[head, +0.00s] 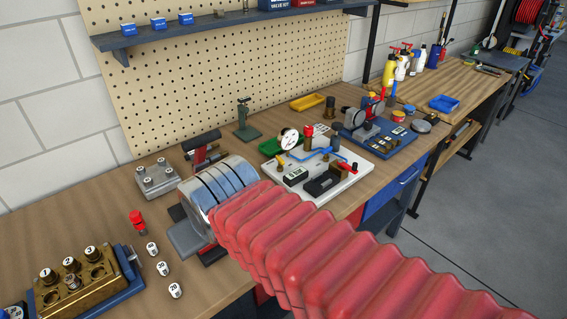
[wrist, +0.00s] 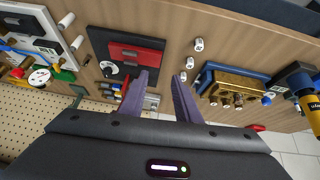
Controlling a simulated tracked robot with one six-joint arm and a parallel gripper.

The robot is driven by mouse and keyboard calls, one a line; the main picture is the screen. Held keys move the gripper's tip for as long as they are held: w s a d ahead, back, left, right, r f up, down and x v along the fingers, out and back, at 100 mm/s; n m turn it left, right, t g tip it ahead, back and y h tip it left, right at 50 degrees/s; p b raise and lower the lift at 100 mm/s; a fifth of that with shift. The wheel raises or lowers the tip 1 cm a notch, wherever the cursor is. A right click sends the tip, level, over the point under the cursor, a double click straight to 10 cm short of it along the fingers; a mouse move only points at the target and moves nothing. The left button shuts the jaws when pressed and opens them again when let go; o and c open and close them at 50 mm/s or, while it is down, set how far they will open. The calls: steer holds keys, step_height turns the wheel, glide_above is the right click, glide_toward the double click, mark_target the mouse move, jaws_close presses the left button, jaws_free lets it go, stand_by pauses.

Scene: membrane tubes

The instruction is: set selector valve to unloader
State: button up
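A white board (head: 330,178) on the bench carries a round white gauge (head: 289,138), blue piping (head: 325,155), a red knob and a small brass fitting with a red handle (head: 352,167). This board also shows at the upper left of the wrist view (wrist: 50,47). A blue board (head: 385,150) behind it has dials, red and blue upright parts and small labels.
A black and red unit with a dial (wrist: 131,60) lies beyond my fingers. A brass block with numbered plugs (head: 75,285), white numbered pieces (head: 163,268) and a red-capped piece (head: 137,222) lie left. My red arm sleeve covers the bench's front edge.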

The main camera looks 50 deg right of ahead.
steer(key=w+d+f+m+t+h, duration=0.1)
steer(key=w+d+t+h, duration=0.2)
steer(key=d, duration=0.9)
steer(key=w+d+m+h, duration=0.2)
steer(key=w+d, duration=0.4)
steer(key=d, duration=0.6)
steer(key=t+y, duration=0.2)
steer(key=t, duration=0.2)
glide_toward(282, 161)
steer(key=v, duration=0.5)
steer(key=shift+s+a+r, duration=0.1)
steer(key=shift+a+r, duration=0.05)
steer(key=shift+r, duration=0.25)
steer(key=x, duration=1.3)
steer(key=shift+w+d+f, duration=0.25)
steer(key=shift+f, duration=0.1)
steer(key=shift+g, duration=0.3)
jaws_close()
